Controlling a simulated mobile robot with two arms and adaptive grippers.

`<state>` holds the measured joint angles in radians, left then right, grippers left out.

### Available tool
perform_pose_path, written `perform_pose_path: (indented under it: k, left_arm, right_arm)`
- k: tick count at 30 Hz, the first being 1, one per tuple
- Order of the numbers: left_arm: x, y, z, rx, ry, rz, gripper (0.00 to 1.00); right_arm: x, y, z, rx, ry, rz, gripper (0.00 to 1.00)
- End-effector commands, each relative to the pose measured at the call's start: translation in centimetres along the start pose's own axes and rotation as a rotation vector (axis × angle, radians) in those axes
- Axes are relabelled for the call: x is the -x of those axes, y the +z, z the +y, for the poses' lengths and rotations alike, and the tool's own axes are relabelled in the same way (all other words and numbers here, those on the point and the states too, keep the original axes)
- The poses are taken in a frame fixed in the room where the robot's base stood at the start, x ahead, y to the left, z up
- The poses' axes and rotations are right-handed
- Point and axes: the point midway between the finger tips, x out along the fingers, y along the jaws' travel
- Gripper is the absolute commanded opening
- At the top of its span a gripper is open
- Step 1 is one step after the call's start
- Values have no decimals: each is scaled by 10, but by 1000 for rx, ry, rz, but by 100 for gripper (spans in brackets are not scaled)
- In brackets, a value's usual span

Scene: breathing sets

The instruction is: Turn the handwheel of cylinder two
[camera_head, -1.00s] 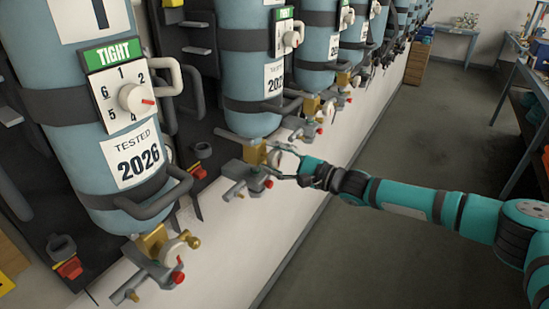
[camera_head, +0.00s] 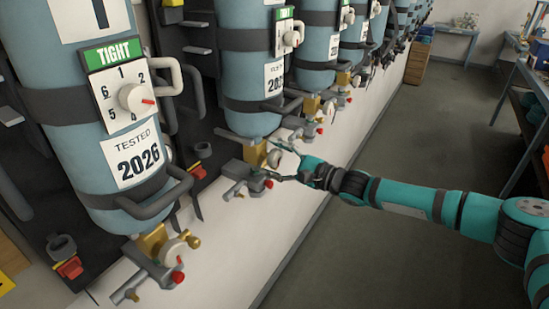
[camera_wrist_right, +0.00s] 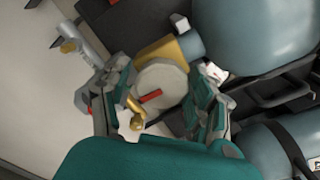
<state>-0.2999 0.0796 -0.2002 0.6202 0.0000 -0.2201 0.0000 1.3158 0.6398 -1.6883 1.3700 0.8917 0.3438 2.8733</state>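The second cylinder (camera_head: 250,70) is a blue-grey upright bottle behind the nearest one. Its brass valve (camera_head: 254,152) at the bottom carries a small pale round handwheel (camera_head: 274,158). My right gripper (camera_head: 276,160) is at this handwheel, with one finger above it and one below it in the head view. In the right wrist view the handwheel (camera_wrist_right: 165,76) has a red mark and sits between the two spread fingers of the gripper (camera_wrist_right: 163,72). Gaps show on both sides, so the gripper is open. My left gripper is not in view.
The nearest cylinder (camera_head: 95,125) has a green TIGHT label, a dial and its own valve (camera_head: 155,240). The floor (camera_head: 420,130) on the right is clear up to a shelf.

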Motion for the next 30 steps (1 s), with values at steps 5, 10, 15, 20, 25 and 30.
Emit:
perform_pose_path:
  k: [5,10,15,20,25,30]
  left_arm:
    - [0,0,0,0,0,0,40]
    - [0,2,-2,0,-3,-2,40]
    - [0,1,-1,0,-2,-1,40]
    - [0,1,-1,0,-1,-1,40]
    - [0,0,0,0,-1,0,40]
    - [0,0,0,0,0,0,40]
  right_arm:
    - [0,0,-1,1,-1,-1,69]
    - [2,0,-1,2,-2,-1,69]
    - [23,-1,-2,1,-3,2,69]
    - [57,-1,-2,1,-3,2,69]
    - [91,0,-1,2,-2,1,69]
    - [113,0,-1,1,-1,1,69]
